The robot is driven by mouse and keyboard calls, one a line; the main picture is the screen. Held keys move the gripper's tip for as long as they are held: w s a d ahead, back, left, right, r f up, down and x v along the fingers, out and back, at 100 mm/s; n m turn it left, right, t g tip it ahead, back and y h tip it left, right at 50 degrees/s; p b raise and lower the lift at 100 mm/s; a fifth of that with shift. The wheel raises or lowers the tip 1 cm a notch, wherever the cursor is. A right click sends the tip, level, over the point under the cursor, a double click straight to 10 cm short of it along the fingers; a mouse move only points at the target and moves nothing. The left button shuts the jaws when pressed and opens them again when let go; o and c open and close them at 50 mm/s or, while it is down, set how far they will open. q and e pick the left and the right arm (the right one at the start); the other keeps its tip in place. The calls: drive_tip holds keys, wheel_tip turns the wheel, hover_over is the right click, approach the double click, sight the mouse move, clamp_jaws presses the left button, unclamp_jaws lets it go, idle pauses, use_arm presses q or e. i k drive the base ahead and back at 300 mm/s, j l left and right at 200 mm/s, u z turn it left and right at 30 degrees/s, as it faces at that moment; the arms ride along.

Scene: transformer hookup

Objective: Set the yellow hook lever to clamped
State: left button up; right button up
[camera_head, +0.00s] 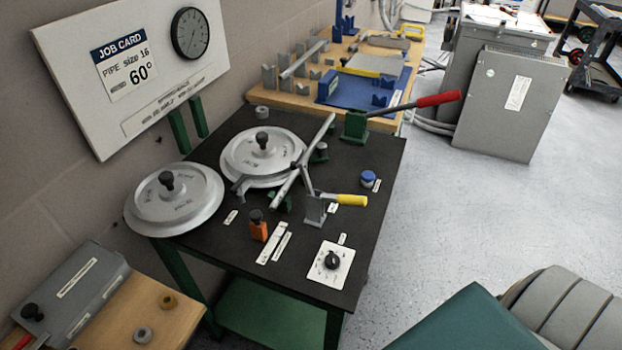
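The yellow hook lever (350,200) is on a dark bench top (210,258), right of its middle. Its yellow grip points right and lies close to horizontal, joined to a small grey bracket (314,208). A long grey bar (304,160) runs diagonally just above the bracket, beside a round silver disc. I cannot tell from this view whether the hook is engaged. Neither of my grippers is in view.
A red-handled lever (438,99) sticks out past the bench's back right. Two silver discs (262,152) (178,195), an orange block (258,230), a blue knob (368,177) and a dial plate (331,264) surround the lever. Clear floor (450,220) lies to the right.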

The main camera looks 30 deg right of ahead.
sight(341, 200)
drive_tip(key=l+u, duration=0.25)
drive_tip(key=l, duration=0.25)
drive_tip(key=k+l+u, duration=0.1)
drive_tip(key=l+u, duration=0.15)
drive_tip(key=l, duration=0.25)
drive_tip(key=k+l+u, duration=0.2)
drive_tip(key=l, duration=0.3)
drive_tip(key=k+l, duration=0.1)
drive_tip(key=l, duration=0.6)
drive_tip(key=k+l, duration=0.15)
drive_tip(key=l, duration=0.2)
